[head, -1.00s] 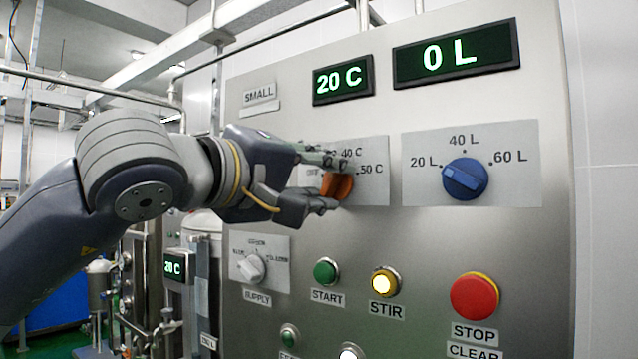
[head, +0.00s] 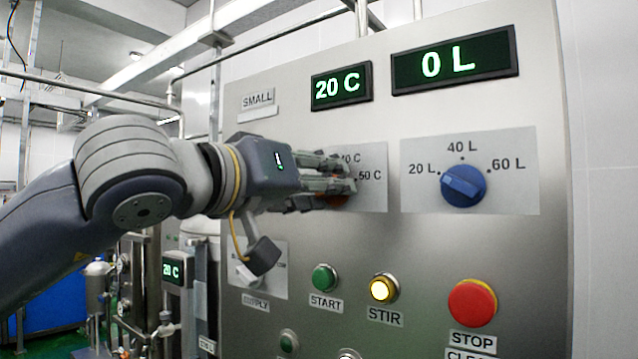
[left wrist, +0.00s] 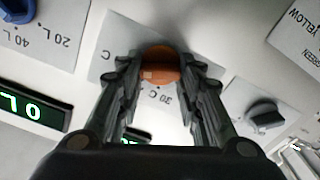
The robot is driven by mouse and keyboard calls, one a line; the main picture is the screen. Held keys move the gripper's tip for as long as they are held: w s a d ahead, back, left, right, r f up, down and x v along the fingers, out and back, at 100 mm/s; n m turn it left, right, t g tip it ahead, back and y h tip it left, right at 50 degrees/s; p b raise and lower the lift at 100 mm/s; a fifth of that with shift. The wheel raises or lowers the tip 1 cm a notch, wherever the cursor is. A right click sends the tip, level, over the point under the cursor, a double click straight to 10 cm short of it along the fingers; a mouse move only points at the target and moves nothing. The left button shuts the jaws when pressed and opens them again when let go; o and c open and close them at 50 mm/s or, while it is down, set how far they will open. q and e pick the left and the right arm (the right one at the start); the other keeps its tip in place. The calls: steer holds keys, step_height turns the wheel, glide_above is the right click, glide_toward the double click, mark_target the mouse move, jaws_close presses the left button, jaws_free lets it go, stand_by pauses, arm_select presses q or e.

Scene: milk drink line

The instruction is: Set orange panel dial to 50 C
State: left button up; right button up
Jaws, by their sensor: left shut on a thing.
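The orange dial (head: 340,201) is on a pale label plate on the steel panel, mostly hidden by my fingers in the head view. The 50 C mark shows to its right. In the left wrist view the orange dial (left wrist: 160,65) sits between my fingertips. My left gripper (head: 338,186) is shut on it, a finger on either side. Where the dial points cannot be told. The green temperature display (head: 341,86) reads 20 C. My right gripper is not in view.
The blue volume dial (head: 464,186) is close to the right, under a display (head: 454,61) reading 0 L. Below are the green START button (head: 325,278), lit STIR button (head: 384,288) and red STOP button (head: 472,303). My wrist partly covers the supply dial plate (head: 270,282).

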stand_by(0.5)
arm_select(q)
steer(key=o, duration=1)
steer(key=shift+o, duration=0.3)
steer(key=shift+w+d, duration=0.1)
steer(key=v, duration=1.2)
steer(key=shift+f, duration=0.1)
